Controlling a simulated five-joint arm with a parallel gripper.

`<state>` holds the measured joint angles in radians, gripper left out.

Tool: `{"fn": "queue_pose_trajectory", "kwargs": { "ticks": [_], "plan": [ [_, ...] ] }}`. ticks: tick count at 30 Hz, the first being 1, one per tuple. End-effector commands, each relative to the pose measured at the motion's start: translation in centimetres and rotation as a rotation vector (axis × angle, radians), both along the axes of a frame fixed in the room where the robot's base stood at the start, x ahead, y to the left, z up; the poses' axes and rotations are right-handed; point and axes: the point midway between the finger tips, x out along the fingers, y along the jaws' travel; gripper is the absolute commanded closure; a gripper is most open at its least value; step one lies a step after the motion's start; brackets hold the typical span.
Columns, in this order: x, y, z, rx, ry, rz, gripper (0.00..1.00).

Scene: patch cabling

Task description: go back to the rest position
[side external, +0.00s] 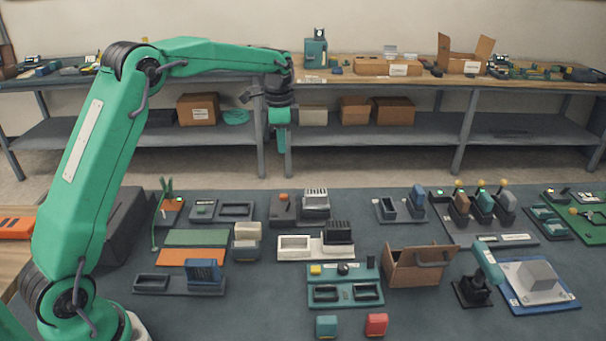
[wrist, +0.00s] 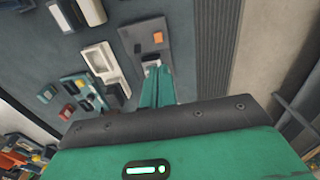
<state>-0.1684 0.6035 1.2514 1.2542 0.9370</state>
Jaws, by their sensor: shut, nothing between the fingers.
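My gripper (side external: 280,143) hangs from the end of my raised green arm, pointing down, high above the far side of the work mat (side external: 400,320) in the side external view. Its green fingers are shut with nothing between them. In the wrist view my gripper (wrist: 159,72) shows as shut fingers, with a dark grey station with an orange block (wrist: 158,37) appearing just beyond the tips. The gripper looks clear of everything on the mat.
Several stations cover the mat, among them a white tray (side external: 294,254), a teal station (side external: 344,299) and an open cardboard box (side external: 415,276). A teal block (side external: 326,326) and a red block (side external: 377,324) lie at the front. A cluttered shelf bench (side external: 350,128) stands behind.

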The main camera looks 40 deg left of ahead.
Motion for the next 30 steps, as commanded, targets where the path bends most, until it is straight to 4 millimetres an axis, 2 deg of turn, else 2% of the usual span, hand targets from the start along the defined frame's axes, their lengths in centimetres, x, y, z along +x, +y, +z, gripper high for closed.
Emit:
{"fn": "queue_pose_trajectory", "kwargs": {
  "ticks": [8, 18, 30],
  "plan": [
    [-3.0, -1.6, 3.6, 0.003, -0.054, 0.082, 1.00],
    [-9.1, -4.0, 8.1, -0.009, -0.146, 0.230, 1.00],
    [-17.1, -6.4, 10.5, -0.047, -0.249, 0.402, 1.00]
  ]
}}
